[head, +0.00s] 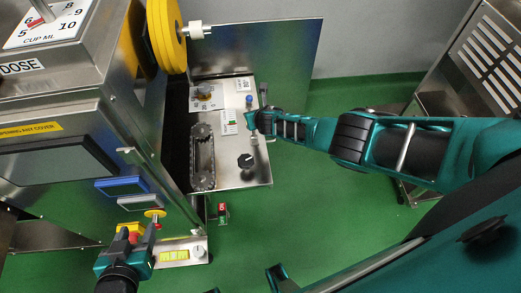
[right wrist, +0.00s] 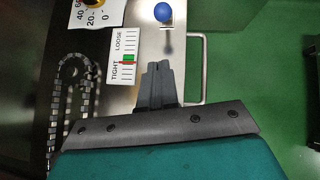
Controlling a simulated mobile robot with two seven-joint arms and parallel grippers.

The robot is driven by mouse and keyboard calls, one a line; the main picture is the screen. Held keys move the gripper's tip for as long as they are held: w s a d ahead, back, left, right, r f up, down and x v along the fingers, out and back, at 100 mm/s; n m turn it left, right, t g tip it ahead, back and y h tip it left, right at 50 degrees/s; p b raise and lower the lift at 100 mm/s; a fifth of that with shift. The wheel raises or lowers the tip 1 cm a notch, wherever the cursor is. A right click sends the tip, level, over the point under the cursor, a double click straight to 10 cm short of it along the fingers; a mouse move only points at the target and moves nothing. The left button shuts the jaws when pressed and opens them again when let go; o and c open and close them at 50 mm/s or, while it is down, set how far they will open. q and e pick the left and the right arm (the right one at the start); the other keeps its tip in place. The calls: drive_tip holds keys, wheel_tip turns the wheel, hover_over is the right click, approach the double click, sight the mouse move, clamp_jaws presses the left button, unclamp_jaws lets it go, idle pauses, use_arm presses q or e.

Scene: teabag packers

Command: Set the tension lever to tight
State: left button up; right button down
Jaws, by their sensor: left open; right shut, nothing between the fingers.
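The tension lever has a blue ball knob (right wrist: 163,12); it also shows in the head view (head: 248,99), on the steel panel. Beside it is the tension scale (right wrist: 122,58), with LOOSE at its knob end and TIGHT farther down in the right wrist view. A green block and red line show on the scale. My right gripper (right wrist: 157,72) is shut and empty, on the TIGHT side of the knob and apart from it. In the head view, my left gripper (head: 131,240) is open at lower left, by the machine's front; its fingertips are hard to make out.
A chain loop (head: 203,158) and black knob (head: 245,161) sit on the same steel panel (head: 232,180). A metal handle (right wrist: 203,65) runs along the panel's right edge. A yellow wheel (head: 167,35) is above.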

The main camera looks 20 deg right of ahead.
use_arm(q)
drive_tip(key=shift+d, duration=0.1)
use_arm(e)
drive_tip(key=shift+w+d, duration=0.1)
drive_tip(key=shift+w, duration=0.1)
use_arm(q)
drive_tip(key=shift+w+d, duration=0.1)
drive_tip(key=shift+r, duration=0.1)
wheel_tip(320, 180, up, 6)
drive_tip(key=s+a+p, duration=0.1)
drive_tip(key=s+p, duration=0.1)
drive_tip(key=p, duration=0.4)
drive_tip(key=shift+a+r, duration=0.15)
drive_tip(key=shift+a, duration=0.15)
use_arm(e)
wheel_tip(320, 180, up, 13)
drive_tip(key=s+d, duration=0.1)
drive_tip(key=s, duration=0.1)
drive_tip(key=shift+s+d+f, duration=0.15)
drive_tip(key=shift+s+d, duration=0.05)
drive_tip(key=shift+s, duration=0.2)
